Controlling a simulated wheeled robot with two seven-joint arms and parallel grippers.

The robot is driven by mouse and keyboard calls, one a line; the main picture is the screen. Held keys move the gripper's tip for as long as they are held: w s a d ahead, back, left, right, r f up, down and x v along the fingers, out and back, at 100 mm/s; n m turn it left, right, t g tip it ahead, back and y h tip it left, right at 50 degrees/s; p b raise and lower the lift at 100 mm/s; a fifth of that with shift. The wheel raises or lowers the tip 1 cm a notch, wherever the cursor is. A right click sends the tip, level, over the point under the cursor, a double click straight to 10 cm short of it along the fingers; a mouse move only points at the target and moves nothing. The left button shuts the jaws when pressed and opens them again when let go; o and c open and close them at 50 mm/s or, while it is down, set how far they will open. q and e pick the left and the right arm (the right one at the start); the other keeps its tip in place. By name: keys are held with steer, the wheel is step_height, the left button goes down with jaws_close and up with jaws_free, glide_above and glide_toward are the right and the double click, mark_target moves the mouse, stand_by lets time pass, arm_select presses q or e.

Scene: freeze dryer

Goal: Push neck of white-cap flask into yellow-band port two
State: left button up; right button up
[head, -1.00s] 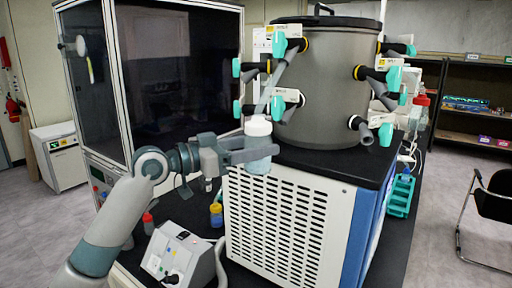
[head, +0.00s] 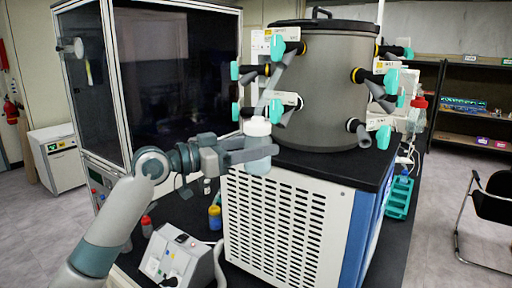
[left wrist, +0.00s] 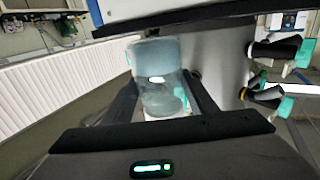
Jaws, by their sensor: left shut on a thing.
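The white-cap flask (head: 257,155) is a clear, bluish jar with a white cap, held upright in front of the drum's left side. My left gripper (head: 262,152) is shut around its body. In the left wrist view the flask (left wrist: 158,82) sits between both fingers. A thin pale neck rises from the cap toward the ports. I cannot tell whether the neck touches any port. My right gripper is out of view.
The grey drum (head: 325,95) carries several ports with turquoise knobs around the flask. It stands on a black-topped, slatted white cabinet (head: 275,225). A glass-fronted enclosure (head: 155,80) is behind my left arm. A small white device (head: 178,255) and bottles stand on the bench below.

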arm_select(q)
steer(key=shift+w+d+r, duration=0.15)
steer(key=shift+w+r, duration=0.1)
steer(key=shift+r, duration=0.2)
steer(key=shift+w+d+r, duration=0.1)
steer(key=shift+w+r, duration=0.05)
steer(key=shift+r, duration=0.15)
stand_by(0.7)
steer(key=o, duration=1.6)
steer(key=shift+d, duration=0.1)
steer(key=shift+f, duration=0.15)
steer(key=shift+f, duration=0.1)
